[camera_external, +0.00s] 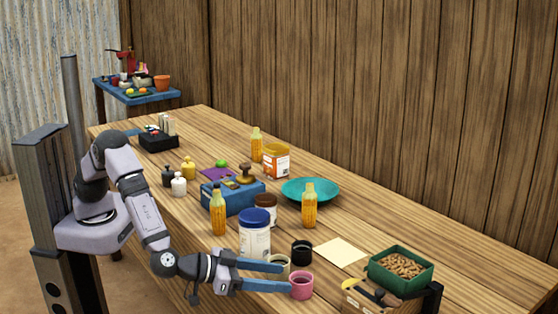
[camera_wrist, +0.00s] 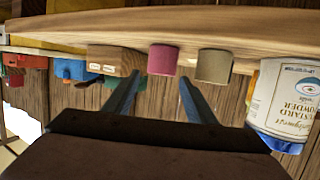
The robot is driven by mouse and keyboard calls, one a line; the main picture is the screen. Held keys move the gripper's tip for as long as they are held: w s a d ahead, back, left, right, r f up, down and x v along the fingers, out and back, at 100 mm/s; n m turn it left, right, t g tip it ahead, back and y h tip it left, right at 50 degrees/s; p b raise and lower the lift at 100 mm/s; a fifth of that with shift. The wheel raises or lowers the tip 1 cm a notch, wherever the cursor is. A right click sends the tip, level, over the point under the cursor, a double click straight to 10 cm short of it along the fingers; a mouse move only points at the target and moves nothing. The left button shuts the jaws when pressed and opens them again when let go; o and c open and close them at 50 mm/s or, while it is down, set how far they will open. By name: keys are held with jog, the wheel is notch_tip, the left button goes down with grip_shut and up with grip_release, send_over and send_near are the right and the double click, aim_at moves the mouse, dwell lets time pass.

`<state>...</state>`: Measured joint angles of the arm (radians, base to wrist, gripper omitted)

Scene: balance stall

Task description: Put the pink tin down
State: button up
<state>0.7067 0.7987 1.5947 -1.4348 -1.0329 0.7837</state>
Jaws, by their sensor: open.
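The pink tin (camera_external: 301,287) stands upright on the wooden table near its front edge. In the wrist view, which is upside down, the pink tin (camera_wrist: 163,60) meets the tabletop and appears between and just beyond my fingertips. My gripper (camera_external: 285,277) is open, with its two blue fingers spread and nothing held between them. In the wrist view my gripper (camera_wrist: 159,80) shows a clear gap between the fingers. Whether a finger touches the tin I cannot tell.
A beige tin (camera_wrist: 214,66) and a black tin (camera_external: 301,252) stand close to the pink one. A large white jar with a blue lid (camera_external: 255,238) stands left of them. A paper sheet (camera_external: 341,251), a green box of nuts (camera_external: 372,272) and a wooden box (camera_external: 366,298) lie to the right.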

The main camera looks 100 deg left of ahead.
aim_at(293, 278)
jog(key=shift+p+x, duration=0.3)
jog(key=shift+x, duration=2.35)
jog(key=shift+s+a, duration=0.1)
jog(key=shift+s, duration=0.05)
jog(key=shift+c, duration=0.6)
jog(key=c, duration=0.8)
notch_tip(293, 278, up, 10)
